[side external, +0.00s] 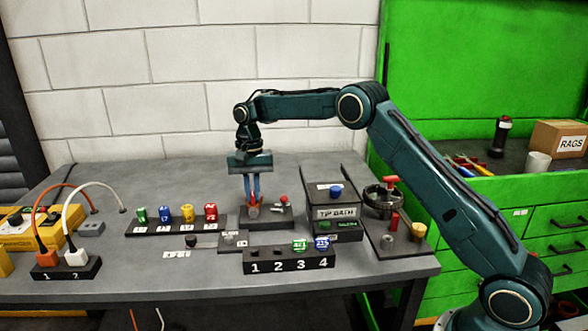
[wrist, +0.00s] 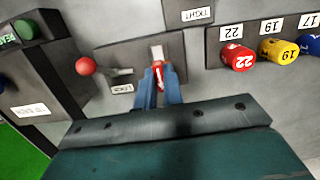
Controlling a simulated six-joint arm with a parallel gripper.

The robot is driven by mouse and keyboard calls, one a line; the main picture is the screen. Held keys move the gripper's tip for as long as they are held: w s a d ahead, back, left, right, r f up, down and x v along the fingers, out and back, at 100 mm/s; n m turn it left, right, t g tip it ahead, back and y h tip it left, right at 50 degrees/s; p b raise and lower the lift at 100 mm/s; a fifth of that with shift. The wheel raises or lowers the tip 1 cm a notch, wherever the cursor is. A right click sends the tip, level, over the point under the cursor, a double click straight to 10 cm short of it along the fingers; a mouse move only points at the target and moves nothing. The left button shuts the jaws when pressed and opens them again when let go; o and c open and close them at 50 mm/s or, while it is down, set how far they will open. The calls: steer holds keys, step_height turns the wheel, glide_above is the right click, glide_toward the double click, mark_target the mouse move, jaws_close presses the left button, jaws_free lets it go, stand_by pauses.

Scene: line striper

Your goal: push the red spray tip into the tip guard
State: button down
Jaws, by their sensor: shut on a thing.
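My gripper (side external: 252,201) points down over a dark plate (side external: 282,221) with a red-knobbed lever near the middle of the bench. Its blue fingers are shut on the red spray tip (wrist: 159,75), which shows between them in the wrist view, where my gripper (wrist: 159,72) reaches over the same plate (wrist: 121,57). A small pale part (wrist: 157,52) lies just beyond the fingertips; it seems to belong to the tip guard. The fingers hide most of the tip and guard, so I cannot tell how deep the tip sits. The red lever knob (wrist: 86,65) is left of the fingers.
A rack (side external: 172,230) of green, blue, yellow and red tips stands left. A numbered rack (side external: 290,264) in front holds green at 3 and blue at 4. The tip bath (side external: 336,213) stands close on the right, beside a handwheel (side external: 384,197). Cabled plugs (side external: 76,257) are far left.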

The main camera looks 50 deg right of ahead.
steer(key=shift+s+a+f, duration=0.1)
steer(key=shift+a+f, duration=0.05)
steer(key=c, duration=0.9)
jaws_free()
steer(key=shift+r, duration=0.3)
steer(key=shift+r, duration=0.25)
steer(key=s+a+r+n+t, duration=0.3)
steer(key=s+r+n, duration=0.1)
steer(key=s+r, duration=1.4)
steer(key=s+f+n+t, duration=0.1)
steer(key=s, duration=0.6)
steer(key=s+f+n+t, duration=0.1)
steer(key=s+f+n, duration=0.1)
steer(key=s, duration=0.6)
steer(key=s+f+n+t+h, duration=0.1)
steer(key=s, duration=0.6)
steer(key=shift+s+f+n+t, duration=0.2)
steer(key=shift+f+n+t, duration=0.1)
steer(key=shift+f, duration=0.05)
